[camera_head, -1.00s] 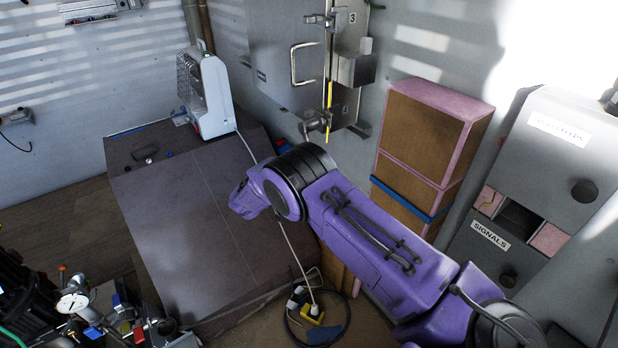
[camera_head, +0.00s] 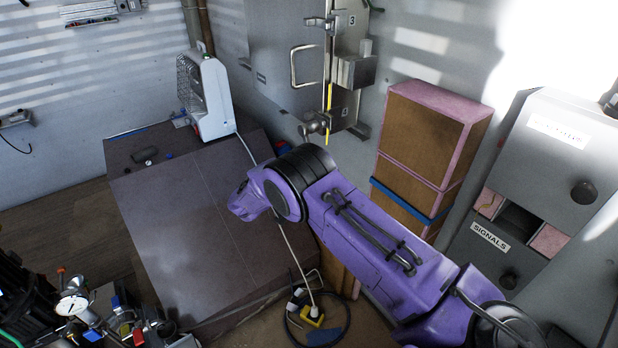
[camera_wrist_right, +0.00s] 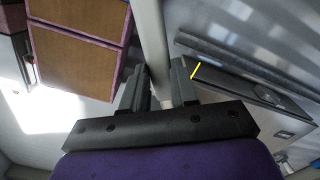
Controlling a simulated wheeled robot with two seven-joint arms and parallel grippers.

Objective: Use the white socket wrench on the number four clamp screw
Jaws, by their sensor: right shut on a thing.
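In the right wrist view my right gripper (camera_wrist_right: 164,88) is shut on a pale bar (camera_wrist_right: 150,45), which fits the white socket wrench. Its ends are not clear to me. In the head view my purple right arm hides that gripper and the bar. A metal clamp (camera_head: 317,124) sits low on the edge of the grey cabinet door, beside a small label (camera_head: 345,112) too faint to read surely. An upper clamp (camera_head: 320,22) sits beside a label reading 3 (camera_head: 351,20). My left gripper is not in view.
A yellow strip (camera_head: 329,98) runs down the door edge. Brown boxes with pink edges (camera_head: 425,135) stand right of the cabinet. A white heater (camera_head: 210,100) stands on the dark sloped surface (camera_head: 175,220). A grey SIGNALS unit (camera_head: 545,185) stands at the right.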

